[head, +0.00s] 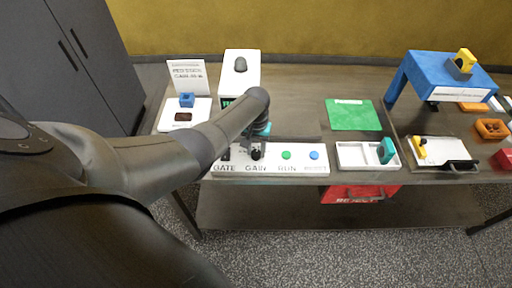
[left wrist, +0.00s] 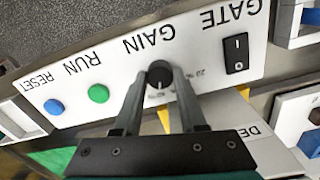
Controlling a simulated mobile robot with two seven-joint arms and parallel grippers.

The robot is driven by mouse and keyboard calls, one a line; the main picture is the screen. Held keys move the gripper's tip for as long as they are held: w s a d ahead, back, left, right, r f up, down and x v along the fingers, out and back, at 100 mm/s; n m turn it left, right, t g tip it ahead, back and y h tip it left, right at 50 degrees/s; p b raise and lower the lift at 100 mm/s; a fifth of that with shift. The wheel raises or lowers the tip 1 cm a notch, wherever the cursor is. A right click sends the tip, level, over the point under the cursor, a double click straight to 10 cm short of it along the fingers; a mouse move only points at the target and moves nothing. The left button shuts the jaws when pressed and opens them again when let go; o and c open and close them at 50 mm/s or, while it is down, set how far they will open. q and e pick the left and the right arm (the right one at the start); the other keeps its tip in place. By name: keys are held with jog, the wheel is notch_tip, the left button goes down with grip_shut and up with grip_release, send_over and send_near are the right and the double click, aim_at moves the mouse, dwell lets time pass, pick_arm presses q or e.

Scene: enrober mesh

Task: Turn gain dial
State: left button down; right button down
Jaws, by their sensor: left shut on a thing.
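The gain dial (left wrist: 159,76) is a round black knob on a white control panel (left wrist: 190,48), above the printed word GAIN in the head view. My left gripper (left wrist: 160,82) is shut on the dial, with one finger on each side of it in the left wrist view. In the head view my left arm reaches over the panel, and the black dial (head: 256,155) shows just below the gripper (head: 257,146). The dial's pointer is too small to read surely. My right gripper is not in view.
The panel also has a black GATE switch (left wrist: 236,53), a green RUN button (left wrist: 98,93) and a blue RESET button (left wrist: 54,107). A white box (head: 240,66) stands behind. A green mat (head: 352,115) and a white tray (head: 358,155) lie to the right.

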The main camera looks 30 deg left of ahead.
aim_at(256, 152)
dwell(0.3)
pick_arm(q)
jog(key=shift+c, duration=2.3)
grip_release()
notch_tip(256, 152, up, 6)
jog(key=shift+f+p, duration=0.15)
jog(key=shift+p, duration=1.05)
notch_tip(256, 152, up, 10)
jog(key=p, duration=0.1)
jog(key=shift+f, duration=0.2)
jog(key=shift+f, duration=0.1)
